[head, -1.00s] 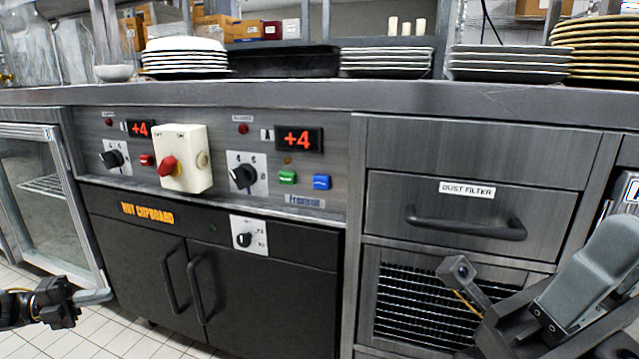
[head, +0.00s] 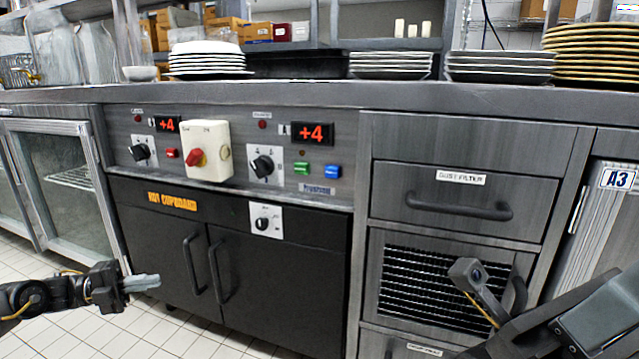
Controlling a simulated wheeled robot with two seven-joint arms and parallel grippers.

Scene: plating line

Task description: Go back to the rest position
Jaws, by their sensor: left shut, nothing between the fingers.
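My left gripper (head: 143,283) comes in from the lower left, its fingers shut and empty. It hangs over the tiled floor, in front of the lower left of the counter, and seems to touch nothing. My right arm shows at the lower right, in front of the vent grille. Its gripper fingers cannot be made out.
The steel counter (head: 300,94) carries white plates (head: 207,57), more plate stacks (head: 500,67) and gold-rimmed plates (head: 597,55). Below are the control panel with a red switch (head: 206,150), the hot cupboard (head: 160,240), a dust filter drawer (head: 460,200) and a glass-door fridge (head: 62,180). Tiled floor (head: 150,325) is clear.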

